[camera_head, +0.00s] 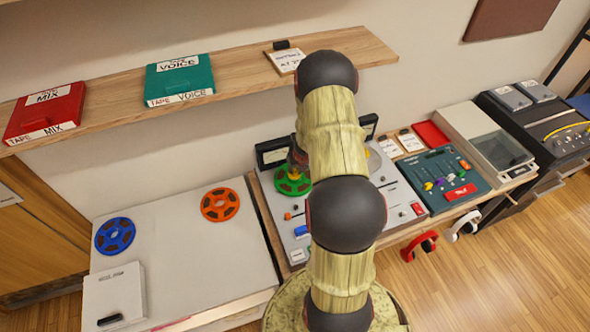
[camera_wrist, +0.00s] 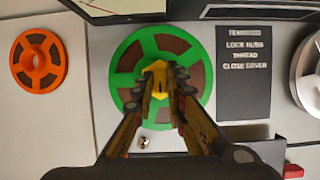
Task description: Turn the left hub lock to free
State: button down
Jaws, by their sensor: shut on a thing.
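The left hub carries a green reel (camera_head: 293,181) on the tape machine. In the wrist view the green reel (camera_wrist: 131,75) lies flat with a yellow hub lock (camera_wrist: 157,91) at its centre. My gripper (camera_wrist: 160,72) is over the reel's centre, its fingers shut on the yellow hub lock. The fingers hide part of the lock, so its turn position cannot be told. In the head view my arm hides much of the machine, and my gripper (camera_head: 297,158) shows only partly, at the green reel.
An orange reel (camera_head: 220,204) and a blue reel (camera_head: 115,236) lie on the white surface to the left. A shelf (camera_head: 235,62) with tape boxes runs above. A mixer (camera_head: 443,180) stands to the right. A dark instruction label (camera_wrist: 244,100) is right of the green reel.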

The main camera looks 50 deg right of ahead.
jog(key=shift+n, duration=0.3)
jog(key=n+p, duration=0.1)
jog(key=n+y, duration=0.1)
jog(key=n, duration=0.1)
jog(key=shift+d+n+t+y+p, duration=0.1)
jog(key=shift+n+t+y+p, duration=0.2)
jog(key=shift+p, duration=0.1)
jog(key=n+y, duration=0.1)
jog(key=n, duration=0.1)
jog(key=n+p, duration=0.1)
jog(key=n, duration=0.1)
jog(key=shift+d+n+y, duration=0.15)
jog(key=shift+n+y, duration=0.15)
jog(key=shift+y, duration=0.1)
jog(key=n, duration=0.2)
jog(key=n+g+y, duration=0.1)
jog(key=n, duration=0.1)
jog(key=shift+d+f+n+y, duration=0.1)
jog(key=shift+n+y, duration=0.2)
jog(key=shift+w+n+g+y+b, duration=0.1)
jog(key=shift+n+g+y+b, duration=0.3)
jog(key=shift+n, duration=0.75)
jog(key=shift+w+n+g+y+b, duration=0.1)
jog(key=shift+n+g+b, duration=0.1)
jog(key=shift+n+b, duration=0.7)
jog(key=shift+n, duration=0.35)
jog(key=c, duration=1.8)
grip_release()
